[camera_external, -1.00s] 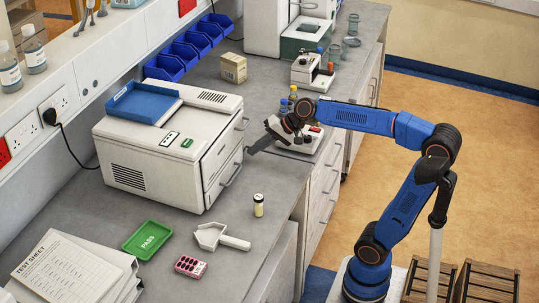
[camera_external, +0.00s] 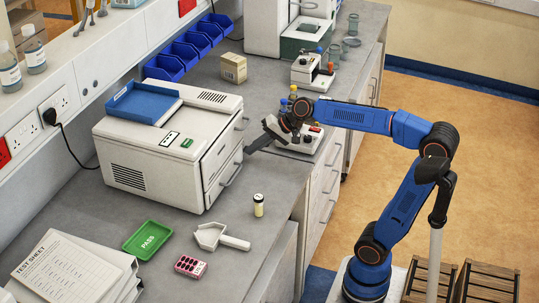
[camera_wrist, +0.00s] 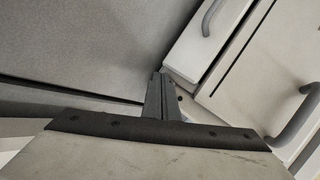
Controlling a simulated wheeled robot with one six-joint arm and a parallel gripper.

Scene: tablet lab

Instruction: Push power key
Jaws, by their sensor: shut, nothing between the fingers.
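A white box-shaped machine (camera_external: 150,160) with two front drawers stands on the bench. In the wrist view my shut fingers (camera_wrist: 160,78) point at the machine's lower edge. A small dark round spot (camera_wrist: 180,98) shows just right of them. Whether the fingers touch the machine is unclear.
Metal drawer handles (camera_external: 232,174) stick out near my gripper. A small device (camera_external: 301,142) with bottles stands behind my wrist. A vial (camera_external: 258,205), a white scoop (camera_external: 218,237), a pink keypad (camera_external: 190,266) and a green PASS tray (camera_external: 147,240) lie on the nearer bench.

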